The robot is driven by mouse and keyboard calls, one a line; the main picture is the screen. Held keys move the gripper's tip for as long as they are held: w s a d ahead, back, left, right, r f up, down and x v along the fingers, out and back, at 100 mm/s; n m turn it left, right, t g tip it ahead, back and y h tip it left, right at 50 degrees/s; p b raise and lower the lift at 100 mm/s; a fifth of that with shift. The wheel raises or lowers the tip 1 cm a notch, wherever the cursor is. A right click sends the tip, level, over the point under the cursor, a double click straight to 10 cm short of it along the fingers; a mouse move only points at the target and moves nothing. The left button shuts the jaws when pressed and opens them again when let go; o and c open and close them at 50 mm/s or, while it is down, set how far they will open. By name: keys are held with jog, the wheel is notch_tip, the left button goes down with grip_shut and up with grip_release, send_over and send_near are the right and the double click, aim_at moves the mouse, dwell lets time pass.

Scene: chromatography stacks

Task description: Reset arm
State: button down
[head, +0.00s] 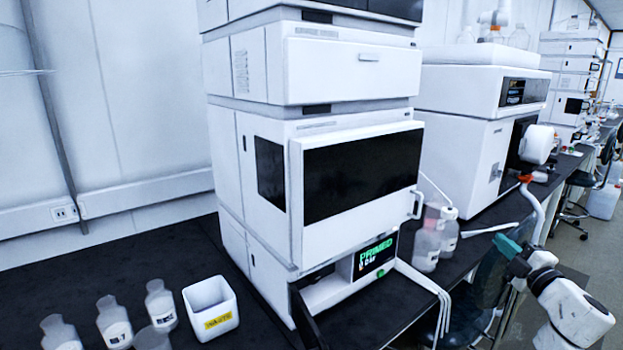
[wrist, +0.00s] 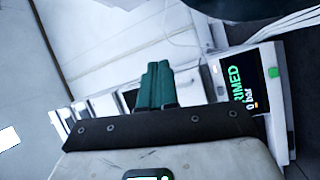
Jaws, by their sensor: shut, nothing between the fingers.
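My gripper (head: 510,247) is at the lower right of the head view, at the end of my white arm and in front of the bench edge. Its teal fingers are together with nothing between them. In the wrist view the teal fingers of my gripper (wrist: 155,84) show closed side by side. The chromatography stack (head: 355,170) stands left of my gripper, apart from it. Its screen (head: 374,257) reads "PRIMED" in green, and the screen also shows in the wrist view (wrist: 240,85).
A white waste bin (head: 210,306) and several bottles (head: 113,325) stand on the black bench at the lower left. Clear bottles (head: 428,240) and white tubes (head: 440,300) are between the stack and my gripper. A second instrument (head: 470,150) stands behind. The aisle floor (head: 590,255) at right looks open.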

jog(key=s+a+f+m+g+h+p, duration=0.1)
jog(key=s+a+f+m+g+h, duration=0.15)
jog(key=s+a+f+m, duration=0.3)
jog(key=s+a+f+m+g+h, duration=0.25)
jog(key=s+f+m, duration=0.25)
jog(key=s+f, duration=0.25)
jog(key=s+a+f+m+g+h+p, duration=0.1)
jog(key=s+a+f+m+g+h, duration=0.2)
jog(key=s+f+m, duration=0.4)
jog(key=s+a+f+g+y, duration=0.1)
jog(key=s+a+g, duration=0.2)
jog(key=s, duration=0.7)
jog(key=s+a+f+g+y, duration=0.2)
jog(key=s+a+g, duration=0.1)
jog(key=s, duration=0.8)
jog(key=s+a+f+g+y, duration=0.2)
jog(key=s+a+g, duration=0.1)
jog(key=s, duration=0.8)
jog(key=shift+s+a+f+n+g+p, duration=0.15)
jog(key=shift+s+a+n+g+p, duration=0.2)
jog(key=shift+g, duration=0.35)
jog(key=shift+w+a, duration=0.15)
